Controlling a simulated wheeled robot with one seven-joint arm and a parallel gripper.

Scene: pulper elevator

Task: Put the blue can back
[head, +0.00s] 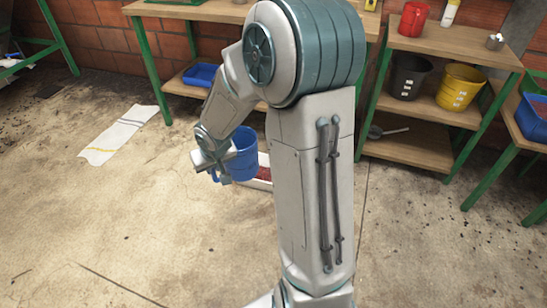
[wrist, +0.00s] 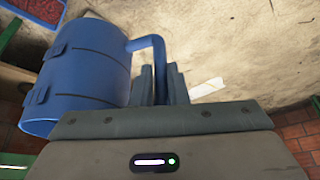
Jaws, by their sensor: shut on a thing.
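The blue can (head: 244,152) is a mug-shaped vessel with a side handle, held in the air in front of me. My gripper (head: 216,168) is shut on its handle, left of the can body in the head view. In the wrist view the can (wrist: 88,68) fills the left side, and the fingers of my gripper (wrist: 160,86) close around the lower handle. The can's open end points down-left in this view. My arm hides part of the scene to the right of the can in the head view.
A wooden shelf unit (head: 430,148) at the right holds a red jug (head: 413,19), a black bucket (head: 408,76) and a yellow bucket (head: 459,86). A blue tray (head: 200,75) sits on a lower shelf behind. A white cloth (head: 118,135) lies on the floor. The front-left floor is clear.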

